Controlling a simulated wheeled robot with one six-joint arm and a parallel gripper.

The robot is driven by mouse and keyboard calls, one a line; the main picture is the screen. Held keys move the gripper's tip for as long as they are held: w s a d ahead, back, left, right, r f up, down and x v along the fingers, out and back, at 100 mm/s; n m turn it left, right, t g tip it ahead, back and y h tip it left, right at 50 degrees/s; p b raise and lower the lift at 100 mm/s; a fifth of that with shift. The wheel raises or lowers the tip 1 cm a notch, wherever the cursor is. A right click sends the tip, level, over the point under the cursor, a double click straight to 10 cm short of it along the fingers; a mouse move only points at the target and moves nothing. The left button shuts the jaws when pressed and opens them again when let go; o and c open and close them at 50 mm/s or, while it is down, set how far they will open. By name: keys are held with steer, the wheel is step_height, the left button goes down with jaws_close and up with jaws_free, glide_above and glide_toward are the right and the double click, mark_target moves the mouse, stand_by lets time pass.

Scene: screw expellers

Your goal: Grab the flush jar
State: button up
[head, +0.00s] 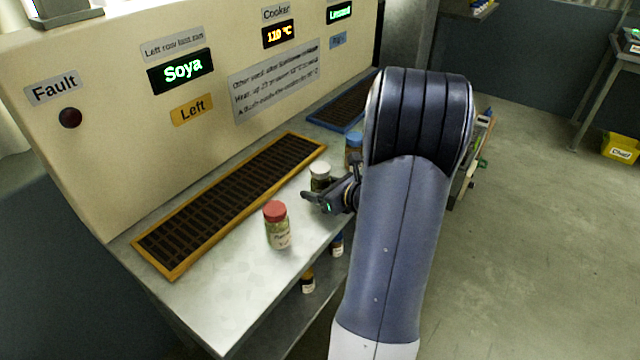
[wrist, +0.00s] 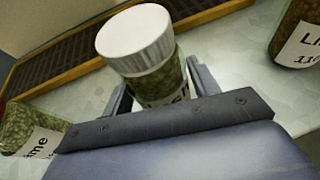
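A glass jar with a white lid (head: 320,168) and greenish contents stands on the metal shelf. In the wrist view the white-lidded jar (wrist: 150,58) stands upright between my fingers. Its label is mostly hidden by my gripper, so I cannot read whether it says flush. My gripper (head: 331,180) is open, with its fingers spread to either side of this jar. In the wrist view my gripper (wrist: 165,92) hides the jar's lower part. I cannot see the fingers pressing on the glass.
A red-lidded jar (head: 277,226) stands nearer; its label ends in "ame" in the wrist view (wrist: 30,135). A blue-lidded jar (head: 354,148) stands behind, labelled "Lin..." in the wrist view (wrist: 300,45). An orange-framed grate (head: 170,272) runs along the panel. Other jars (head: 308,281) sit below.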

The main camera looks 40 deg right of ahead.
steer(key=c, duration=0.7)
steer(key=shift+c, duration=0.3)
steer(key=shift+r, duration=0.1)
